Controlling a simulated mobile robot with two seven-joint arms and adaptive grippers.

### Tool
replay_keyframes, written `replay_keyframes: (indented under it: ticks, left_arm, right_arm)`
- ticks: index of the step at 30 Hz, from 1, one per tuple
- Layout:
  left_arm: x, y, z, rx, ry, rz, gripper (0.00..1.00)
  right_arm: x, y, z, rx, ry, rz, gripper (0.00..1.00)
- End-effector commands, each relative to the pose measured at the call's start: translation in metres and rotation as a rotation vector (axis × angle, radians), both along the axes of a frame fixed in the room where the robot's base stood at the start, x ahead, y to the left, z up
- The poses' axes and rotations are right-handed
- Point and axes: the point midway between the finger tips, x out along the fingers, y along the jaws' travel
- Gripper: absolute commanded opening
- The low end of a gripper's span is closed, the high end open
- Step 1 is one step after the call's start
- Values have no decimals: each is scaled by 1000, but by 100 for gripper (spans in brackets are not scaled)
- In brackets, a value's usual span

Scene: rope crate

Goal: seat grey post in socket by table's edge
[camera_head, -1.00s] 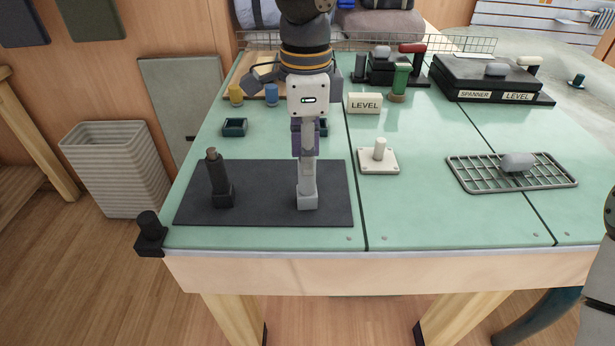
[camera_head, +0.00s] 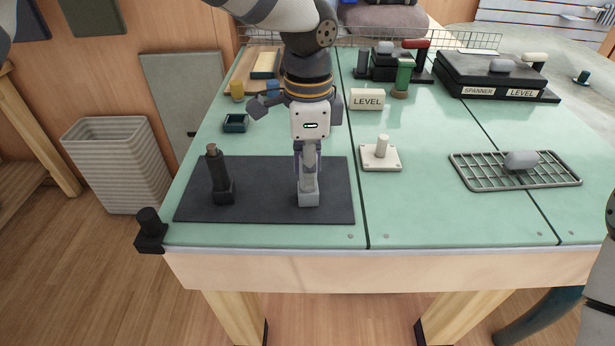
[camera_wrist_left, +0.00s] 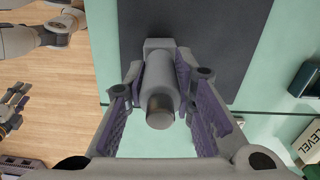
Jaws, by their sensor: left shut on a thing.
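The grey post (camera_head: 309,180) stands upright on the dark mat (camera_head: 265,208), with a square grey foot. My left gripper (camera_head: 308,158) is above it, pointing down, and is shut on its upper part. In the left wrist view the post (camera_wrist_left: 160,85) lies between the purple-padded fingers of the left gripper (camera_wrist_left: 161,72). A black socket-like piece (camera_head: 150,235) is fixed at the table's front left corner, well left of the gripper. My right gripper cannot be made out clearly; only part of that arm shows at the right edge in the head view.
A dark post (camera_head: 219,178) stands on the mat between gripper and corner. A white plate with a peg (camera_head: 381,157) and a wire rack (camera_head: 515,183) are to the right. A small dark tray (camera_head: 235,123) and a LEVEL block (camera_head: 367,99) are behind. The front strip is clear.

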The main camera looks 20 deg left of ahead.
Motion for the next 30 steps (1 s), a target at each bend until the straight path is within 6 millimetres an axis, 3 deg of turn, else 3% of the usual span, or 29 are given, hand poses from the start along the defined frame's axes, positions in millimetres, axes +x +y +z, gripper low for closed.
replay_keyframes:
  ticks: [17, 30]
  left_arm:
    - [0, 0, 22, 0, -3, 0, 0]
    - [1, 0, 55, 0, -5, 0, 0]
  right_arm:
    - [7, 0, 7, 0, -26, 0, 40]
    - [14, 0, 13, 0, -53, 0, 40]
